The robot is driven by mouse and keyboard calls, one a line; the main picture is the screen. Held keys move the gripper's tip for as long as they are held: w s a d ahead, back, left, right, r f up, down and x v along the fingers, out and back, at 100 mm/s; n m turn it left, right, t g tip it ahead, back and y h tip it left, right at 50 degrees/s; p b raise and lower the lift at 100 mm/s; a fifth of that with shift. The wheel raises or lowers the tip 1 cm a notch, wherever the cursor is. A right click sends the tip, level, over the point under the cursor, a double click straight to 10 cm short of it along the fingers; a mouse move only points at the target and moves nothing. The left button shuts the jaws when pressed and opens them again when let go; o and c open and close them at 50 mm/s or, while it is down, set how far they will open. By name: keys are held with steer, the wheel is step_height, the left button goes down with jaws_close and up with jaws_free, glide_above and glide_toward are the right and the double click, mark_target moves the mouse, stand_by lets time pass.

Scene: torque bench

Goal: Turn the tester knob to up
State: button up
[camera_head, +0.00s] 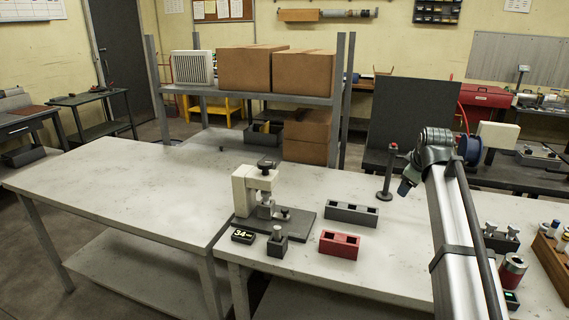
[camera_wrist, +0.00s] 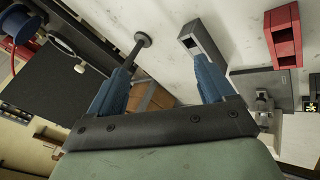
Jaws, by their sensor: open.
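The tester (camera_head: 242,193) is a cream C-shaped frame on a dark base plate, standing on the bench. A dark knob (camera_head: 267,163) sits on its top; which way it points is too small to tell. A small display (camera_head: 243,236) reading 34 lies in front. In the wrist view the tester's dark base (camera_wrist: 262,82) shows at the right, and the knob cannot be made out. My gripper (camera_head: 404,187) is up and to the right of the tester, apart from it. In the wrist view its blue fingers (camera_wrist: 163,75) are spread with nothing between them.
A grey slotted block (camera_head: 350,214), a red slotted block (camera_head: 340,245) and a small dark block with a peg (camera_head: 277,243) stand near the tester. A dark post (camera_head: 388,175) stands close to my gripper. The bench's left part is clear.

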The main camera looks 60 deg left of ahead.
steer(key=s+a+r+m, duration=0.1)
steer(key=s+a+r, duration=0.1)
steer(key=s+a, duration=0.75)
steer(key=s+a+r+m, duration=0.2)
steer(key=s+a, duration=0.4)
steer(key=s, duration=0.6)
steer(key=m+t+h, duration=0.3)
steer(key=m+t, duration=0.6)
steer(key=m, duration=0.7)
glide_toward(264, 162)
steer(key=x, duration=1)
steer(key=shift+w+d+f, duration=0.1)
steer(key=shift+w, duration=0.05)
steer(key=shift+c, duration=0.3)
steer(key=c, duration=0.9)
